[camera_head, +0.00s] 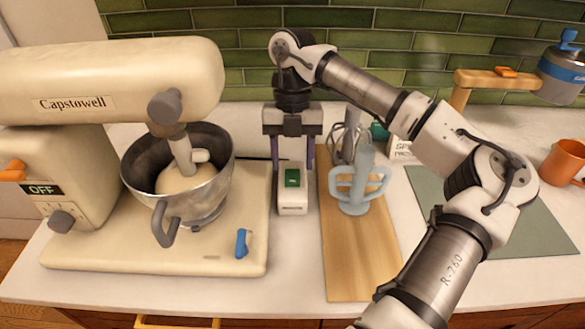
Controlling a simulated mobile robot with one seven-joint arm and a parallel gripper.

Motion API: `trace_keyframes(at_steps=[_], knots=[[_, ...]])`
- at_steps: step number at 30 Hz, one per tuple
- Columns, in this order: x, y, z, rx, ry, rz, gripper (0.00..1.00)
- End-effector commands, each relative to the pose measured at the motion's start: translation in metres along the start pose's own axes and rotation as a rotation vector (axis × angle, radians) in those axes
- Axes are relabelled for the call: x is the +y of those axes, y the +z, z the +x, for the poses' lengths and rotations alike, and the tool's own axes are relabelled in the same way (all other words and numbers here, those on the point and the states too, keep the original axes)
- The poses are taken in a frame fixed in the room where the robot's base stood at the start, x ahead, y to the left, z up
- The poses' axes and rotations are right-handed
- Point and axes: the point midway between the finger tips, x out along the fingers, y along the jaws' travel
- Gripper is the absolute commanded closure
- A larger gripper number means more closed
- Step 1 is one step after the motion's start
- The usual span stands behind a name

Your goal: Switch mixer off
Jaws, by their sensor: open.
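The cream stand mixer (110,75), labelled Capstowell, stands at the left. A dark panel (41,190) on its body reads OFF, with a grey knob (61,221) below it and an orange lever (12,171) above. Its metal bowl (215,168) holds pale dough (183,180) around the tool. A small white box with a green button or window (292,178) stands right of the mixer base. My gripper (291,160) is open and points down just behind and above this box, its fingers towards either side. I cannot tell whether they touch it.
A blue lever (242,243) stands on the mixer base. A wooden board (350,260) carries a pale blue beater (357,185) and a whisk (345,140). A green mat (535,225), an orange mug (566,160) and a wooden stand with a blue-topped canister (563,72) are at the right.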

Motion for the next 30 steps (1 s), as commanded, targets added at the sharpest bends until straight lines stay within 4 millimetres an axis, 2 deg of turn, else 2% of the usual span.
trace_keyframes(at_steps=[6,12,18,30], knots=[[0.001,0.001,-0.053,-0.004,-0.001,0.002,0.49],[0.0,0.0,-0.091,-0.001,-0.003,0.002,0.49],[0.0,0.0,-0.107,0.0,-0.001,0.0,0.49],[0.0,0.0,-0.109,0.001,0.0,-0.001,0.49]])
